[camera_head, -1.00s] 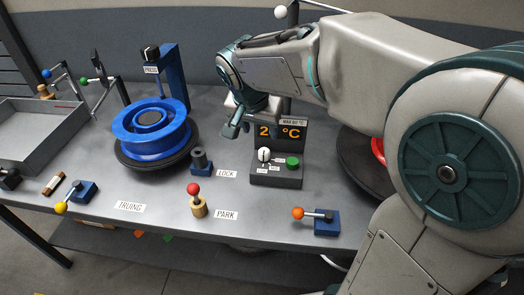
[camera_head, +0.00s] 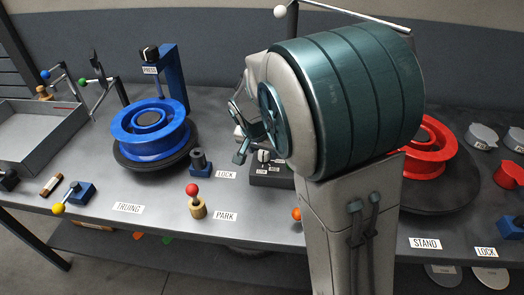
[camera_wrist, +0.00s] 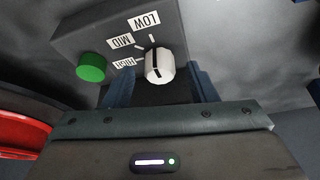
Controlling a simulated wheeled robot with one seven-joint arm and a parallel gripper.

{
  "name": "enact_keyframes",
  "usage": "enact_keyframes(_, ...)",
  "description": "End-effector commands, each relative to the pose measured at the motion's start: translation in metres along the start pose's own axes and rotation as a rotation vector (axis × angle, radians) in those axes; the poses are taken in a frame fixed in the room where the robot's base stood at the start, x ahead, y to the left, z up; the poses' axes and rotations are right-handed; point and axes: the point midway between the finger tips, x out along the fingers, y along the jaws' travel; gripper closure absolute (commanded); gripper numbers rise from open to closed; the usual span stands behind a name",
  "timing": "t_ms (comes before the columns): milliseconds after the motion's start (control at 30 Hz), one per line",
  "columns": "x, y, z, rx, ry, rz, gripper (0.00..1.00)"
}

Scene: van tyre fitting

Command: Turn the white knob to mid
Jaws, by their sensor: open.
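The white knob (camera_wrist: 159,66) sits on a dark control box (camera_wrist: 80,42) marked LOW, MID and HIGH. Its black line appears to point toward the LOW mark. In the wrist view my gripper (camera_wrist: 162,88) is open, its blue fingers on either side just below the knob; I cannot tell whether either touches it. In the head view the knob (camera_head: 263,156) shows beside my open gripper (camera_head: 242,138), and my arm hides much of the box and its display.
A green button (camera_wrist: 91,67) is on the same box, left of the knob in the wrist view. A blue wheel (camera_head: 150,130) stands to the left, a red wheel (camera_head: 430,150) to the right. A red-topped lever (camera_head: 193,190) stands in front.

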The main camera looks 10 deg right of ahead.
Motion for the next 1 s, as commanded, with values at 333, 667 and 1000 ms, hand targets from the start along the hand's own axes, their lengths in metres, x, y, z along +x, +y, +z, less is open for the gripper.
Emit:
enact_keyframes(333, 0.0066, 0.0003, -0.0001, 0.000, 0.000, 0.000, 0.48)
enact_keyframes(667, 0.0063, 0.0002, 0.0000, 0.000, 0.000, 0.000, 0.93)
enact_keyframes(1000, 0.0076, 0.0013, 0.0004, -0.073, 0.000, -0.033, 0.93)
